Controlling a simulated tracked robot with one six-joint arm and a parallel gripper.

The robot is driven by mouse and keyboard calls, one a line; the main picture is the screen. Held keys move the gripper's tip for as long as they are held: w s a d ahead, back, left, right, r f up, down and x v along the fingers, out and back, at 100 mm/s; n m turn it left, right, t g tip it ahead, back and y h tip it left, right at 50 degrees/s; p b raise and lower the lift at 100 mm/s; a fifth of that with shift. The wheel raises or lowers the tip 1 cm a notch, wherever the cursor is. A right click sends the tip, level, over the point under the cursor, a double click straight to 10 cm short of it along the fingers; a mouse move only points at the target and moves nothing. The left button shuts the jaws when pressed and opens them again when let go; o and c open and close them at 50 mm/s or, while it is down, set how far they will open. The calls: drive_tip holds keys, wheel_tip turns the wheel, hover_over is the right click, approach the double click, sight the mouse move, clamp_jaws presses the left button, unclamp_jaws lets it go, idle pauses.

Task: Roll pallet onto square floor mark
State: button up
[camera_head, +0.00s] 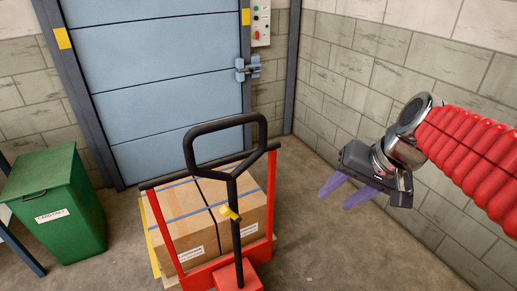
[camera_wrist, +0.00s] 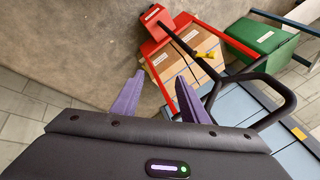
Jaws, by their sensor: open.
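A red pallet truck (camera_head: 269,192) with a black loop handle (camera_head: 190,147) stands in front of a blue door. It carries strapped cardboard boxes (camera_head: 179,215), and a yellow edge that may be the pallet (camera_head: 156,240) shows at their left. The truck also shows in the wrist view (camera_wrist: 158,20), with its handle (camera_wrist: 283,87) at the right. My gripper (camera_head: 338,194) is open and empty, to the right of the handle and apart from it. Its purple fingers also show in the wrist view (camera_wrist: 158,98). No square floor mark can be made out.
A green lidded bin (camera_head: 62,200) stands at the left. The blue door (camera_head: 165,75) with a latch (camera_head: 248,69) is behind the truck, with a control box (camera_head: 261,22) beside it. A block wall (camera_head: 400,55) bounds the right. Bare floor (camera_head: 345,250) lies right of the truck.

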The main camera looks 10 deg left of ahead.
drive_tip(key=s+d+f+t+h, duration=0.1)
drive_tip(key=s+d+f+h, duration=0.1)
drive_tip(key=s+d, duration=0.2)
drive_tip(key=s+d+f+t+h, duration=0.1)
drive_tip(key=s+d, duration=0.4)
drive_tip(key=s, duration=0.5)
drive_tip(key=shift+f+n+h, duration=0.4)
drive_tip(key=shift+f+h, duration=0.1)
drive_tip(key=shift+f, duration=0.15)
drive_tip(key=shift+s, duration=0.1)
drive_tip(key=shift+c, duration=0.2)
